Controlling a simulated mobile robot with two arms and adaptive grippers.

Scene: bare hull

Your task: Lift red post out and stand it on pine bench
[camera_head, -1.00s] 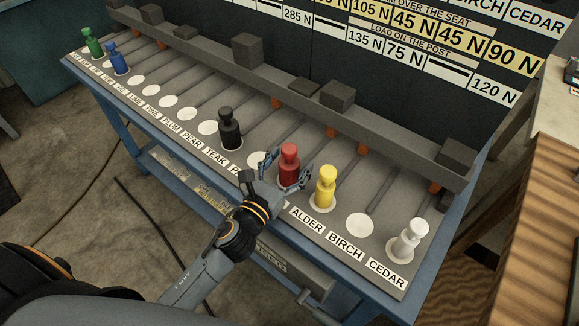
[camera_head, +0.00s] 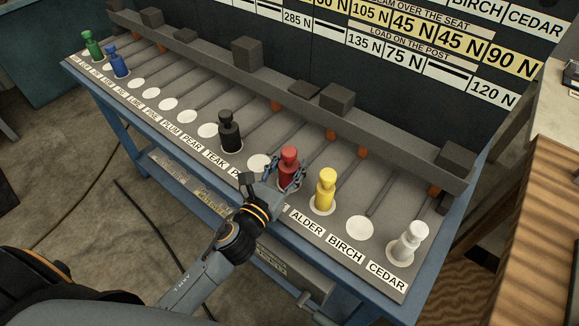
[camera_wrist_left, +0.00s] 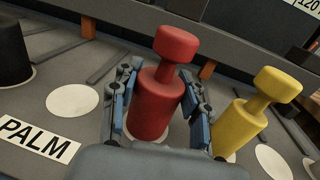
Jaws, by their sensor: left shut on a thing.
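The red post (camera_head: 289,161) stands upright at its place on the grey bench top, between the empty PALM spot and the yellow post (camera_head: 325,190). My left gripper (camera_head: 289,180) reaches in from the front and is shut on the red post, one finger on each side of its body. In the left wrist view, the red post (camera_wrist_left: 157,95) fills the space between the blue-padded fingers, its round head above them. The base of the post is partly hidden by my gripper. A pine bench cannot be told for certain; a wood-grained surface (camera_head: 545,235) shows at the right edge. My right gripper is not in view.
A black post (camera_head: 229,132) stands to the left, a white post (camera_head: 408,242) to the right, and blue (camera_head: 117,62) and green posts (camera_head: 92,44) at the far left. A dark beam with blocks (camera_head: 300,92) runs behind the row. Several white spots are empty.

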